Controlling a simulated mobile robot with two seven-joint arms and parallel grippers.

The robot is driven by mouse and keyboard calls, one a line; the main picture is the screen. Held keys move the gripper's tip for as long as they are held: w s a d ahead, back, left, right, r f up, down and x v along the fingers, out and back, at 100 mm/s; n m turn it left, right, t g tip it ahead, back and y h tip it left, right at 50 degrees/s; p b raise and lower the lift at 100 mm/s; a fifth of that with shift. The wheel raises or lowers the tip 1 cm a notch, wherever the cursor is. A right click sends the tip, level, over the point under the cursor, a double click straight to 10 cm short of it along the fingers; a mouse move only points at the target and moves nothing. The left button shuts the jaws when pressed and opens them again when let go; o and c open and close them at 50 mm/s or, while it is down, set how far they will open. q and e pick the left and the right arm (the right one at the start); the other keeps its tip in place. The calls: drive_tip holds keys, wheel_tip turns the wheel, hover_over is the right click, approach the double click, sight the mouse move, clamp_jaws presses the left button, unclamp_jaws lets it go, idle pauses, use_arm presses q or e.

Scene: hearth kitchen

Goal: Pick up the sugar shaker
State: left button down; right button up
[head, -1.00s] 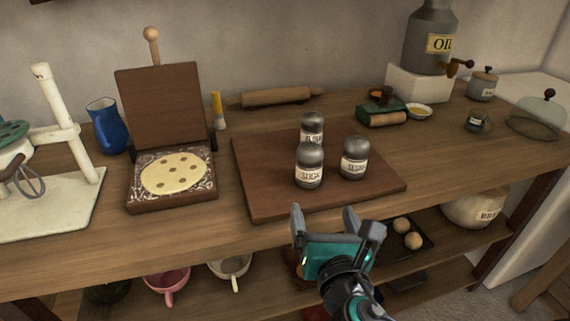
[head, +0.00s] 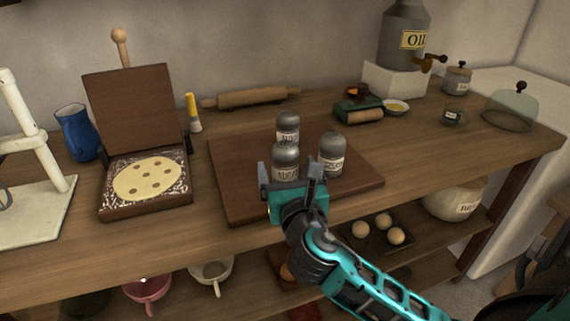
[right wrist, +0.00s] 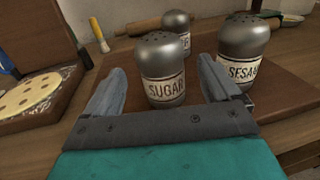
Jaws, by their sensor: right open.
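The sugar shaker (head: 286,158) is a grey metal-topped jar with a cream label, upright at the front of a dark wooden board (head: 235,190). In the right wrist view the sugar shaker (right wrist: 163,68) stands ahead of and between my fingers, its label reading SUGAR. My right gripper (head: 291,178) is open and empty, just in front of the shaker, hiding its lower part in the head view; its fingers also show in the right wrist view (right wrist: 160,92). A sesame shaker (head: 332,154) stands to the right, and another shaker (head: 288,127) stands behind. My left gripper is not in view.
A waffle-style press (head: 146,180) with a round flat dough stands left of the board. A rolling pin (head: 252,97) lies behind the board. The sesame shaker stands close beside my right finger.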

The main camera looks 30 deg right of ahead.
sight(288, 168)
drive_tip(key=x, duration=0.3)
drive_tip(key=shift+w+d, duration=0.25)
drive_tip(key=shift+w, duration=0.15)
drive_tip(key=c, duration=1.1)
drive_tip(key=shift+c, duration=0.2)
drive_tip(key=shift+r, duration=0.15)
